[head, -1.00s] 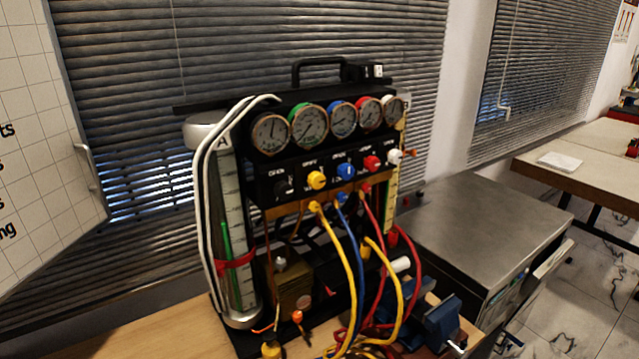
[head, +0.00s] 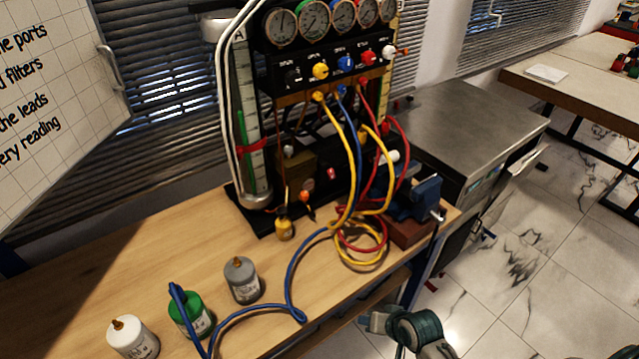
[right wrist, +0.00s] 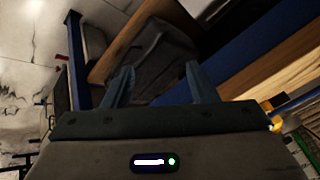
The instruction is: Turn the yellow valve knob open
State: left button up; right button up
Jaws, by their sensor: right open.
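The yellow valve knob (head: 320,71) is on the black front panel of the gauge rig (head: 290,72), between a black knob (head: 292,77) and a blue knob (head: 346,63). Nothing touches it. A yellow hose (head: 349,160) hangs from a port below it. In the right wrist view my right gripper (right wrist: 160,86) is open, with nothing between its two fingers. It is well away from the knob. In the head view part of my right arm (head: 420,332) shows at the bottom edge, off the bench's front. My left gripper is not in view.
On the wooden bench (head: 130,250) stand white (head: 132,338), green (head: 191,315) and grey (head: 242,280) canisters. A blue hose (head: 287,290) and coiled yellow and red hoses lie before the rig. A blue vise (head: 415,203) stands at the bench's right end. A metal cabinet (head: 440,125) is behind it.

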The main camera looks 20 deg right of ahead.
jog(key=w+a+r+m+t+y, duration=0.2)
jog(key=w+a+r+m+t, duration=0.15)
jog(key=w+r, duration=0.4)
jog(key=m+t+y, duration=0.5)
jog(key=m+t, duration=0.6)
jog(key=m, duration=1.1)
send_near(323, 74)
pick_arm(q)
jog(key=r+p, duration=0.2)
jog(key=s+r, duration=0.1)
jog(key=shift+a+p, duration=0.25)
jog(key=shift+p, duration=0.15)
pick_arm(e)
jog(key=shift+n+g, duration=0.25)
jog(key=x, duration=1)
jog(key=shift+r, duration=0.25)
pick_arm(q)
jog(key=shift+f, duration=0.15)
pick_arm(e)
jog(key=c, duration=1)
